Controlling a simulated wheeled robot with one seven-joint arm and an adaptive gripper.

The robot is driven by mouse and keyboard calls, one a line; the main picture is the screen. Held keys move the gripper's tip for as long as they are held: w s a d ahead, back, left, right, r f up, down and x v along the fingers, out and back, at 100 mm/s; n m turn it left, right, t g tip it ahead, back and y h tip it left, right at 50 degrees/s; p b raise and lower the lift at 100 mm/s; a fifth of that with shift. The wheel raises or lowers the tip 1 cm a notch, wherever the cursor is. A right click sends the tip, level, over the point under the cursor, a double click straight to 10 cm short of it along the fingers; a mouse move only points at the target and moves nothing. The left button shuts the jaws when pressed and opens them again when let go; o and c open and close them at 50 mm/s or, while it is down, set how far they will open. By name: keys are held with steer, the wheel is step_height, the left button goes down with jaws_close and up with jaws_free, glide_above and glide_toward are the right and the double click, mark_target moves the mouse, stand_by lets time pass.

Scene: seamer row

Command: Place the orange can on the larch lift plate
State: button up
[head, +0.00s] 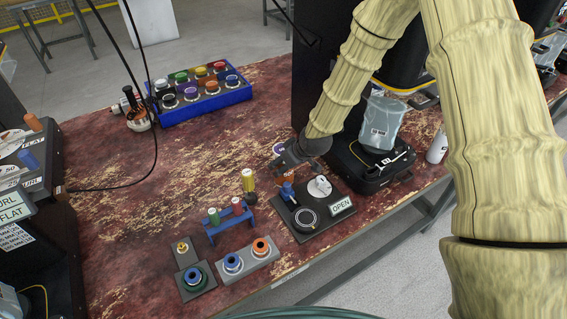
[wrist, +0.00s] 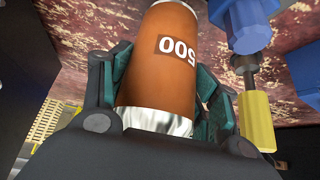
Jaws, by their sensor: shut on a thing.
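In the wrist view the orange can (wrist: 158,65), with a dark "500" label and a silver end, sits between the teal pads of my gripper (wrist: 165,95). My gripper is shut on it. In the head view my gripper (head: 284,163) is above the table, just behind a black fixture (head: 323,229) with an "OPEN" sign. The can is mostly hidden there by the gripper. A round dark plate (head: 306,218) with a pale ring is on this fixture. I cannot read the name larch anywhere, so I cannot tell whether this is the larch lift plate.
A blue-handled part (head: 287,190) and a grey-white knob (head: 319,187) stand on the fixture. Left of it are a yellow post (head: 248,180), a blue rack (head: 229,223) and a grey two-place block (head: 248,260). A blue crate (head: 205,104) of cans stands farther back. The left-middle tabletop is largely clear.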

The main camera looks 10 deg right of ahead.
steer(key=o, duration=1.5)
steer(key=shift+c, duration=0.2)
